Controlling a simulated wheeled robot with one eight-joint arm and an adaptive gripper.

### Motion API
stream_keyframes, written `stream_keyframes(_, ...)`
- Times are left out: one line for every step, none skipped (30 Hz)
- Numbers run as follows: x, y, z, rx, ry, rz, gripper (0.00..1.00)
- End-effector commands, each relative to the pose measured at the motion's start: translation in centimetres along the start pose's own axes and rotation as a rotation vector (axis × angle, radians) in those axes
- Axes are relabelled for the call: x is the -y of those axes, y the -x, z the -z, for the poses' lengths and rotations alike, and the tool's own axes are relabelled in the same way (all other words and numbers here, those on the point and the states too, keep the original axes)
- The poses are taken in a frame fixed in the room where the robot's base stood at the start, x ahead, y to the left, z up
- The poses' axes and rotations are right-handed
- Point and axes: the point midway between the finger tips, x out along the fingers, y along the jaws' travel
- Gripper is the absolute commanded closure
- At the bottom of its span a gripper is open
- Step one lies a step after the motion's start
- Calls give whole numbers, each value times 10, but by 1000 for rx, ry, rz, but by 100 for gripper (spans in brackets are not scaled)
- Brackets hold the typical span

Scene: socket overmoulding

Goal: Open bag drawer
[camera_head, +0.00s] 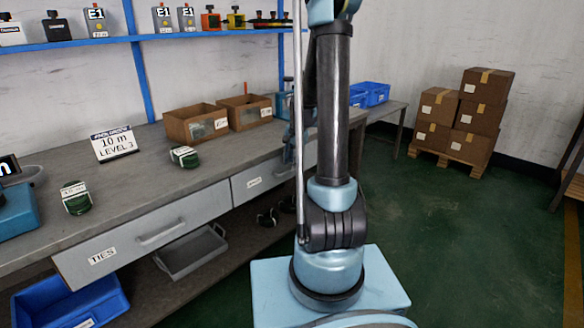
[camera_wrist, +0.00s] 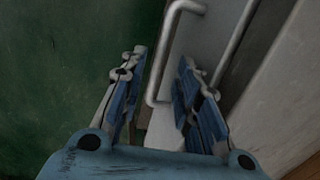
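The bench has a grey drawer labelled TIES (camera_head: 150,240) and, right of it, a second drawer (camera_head: 270,180) whose label is too small to read. My arm hides part of the second drawer's right side. In the wrist view, a metal bar handle (camera_wrist: 157,65) stands on a grey drawer front (camera_wrist: 190,45). My gripper (camera_wrist: 158,85) is open, its blue-padded fingers on either side of the handle bar, with a gap visible on the left. Whether a finger touches the handle cannot be told. My gripper is not clearly visible in the head view.
A grey tray (camera_head: 190,252) and a blue bin (camera_head: 70,303) are below. Stacked boxes (camera_head: 478,105) stand on a pallet at the back right. Green floor on the right is clear.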

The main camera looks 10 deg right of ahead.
Motion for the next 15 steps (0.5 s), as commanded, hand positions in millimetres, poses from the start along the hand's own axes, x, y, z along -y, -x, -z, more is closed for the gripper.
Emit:
stream_keyframes(0, -6, 0, 0, 0, 0, 70)
stream_keyframes(1, -8, 0, 0, 0, 0, 70)
stream_keyframes(0, -12, 0, 0, 0, 0, 70)
stream_keyframes(0, -14, 0, 0, 0, 0, 70)
stream_keyframes(0, -17, 0, 0, 0, 0, 70)
stream_keyframes(1, -19, 0, 0, 0, 0, 70)
stream_keyframes(0, -21, 0, 0, 0, 0, 70)
stream_keyframes(0, -22, 0, 0, 0, 0, 70)
stream_keyframes(0, -24, 0, 0, 0, 0, 70)
stream_keyframes(0, -25, 0, 0, 0, 0, 70)
stream_keyframes(0, -26, 0, 0, 0, 0, 70)
stream_keyframes(0, -26, 0, 0, 0, 0, 70)
stream_keyframes(0, -27, 0, 0, 0, 0, 70)
stream_keyframes(0, -27, 0, 0, 0, 0, 70)
stream_keyframes(0, -27, 0, 0, 0, 0, 70)
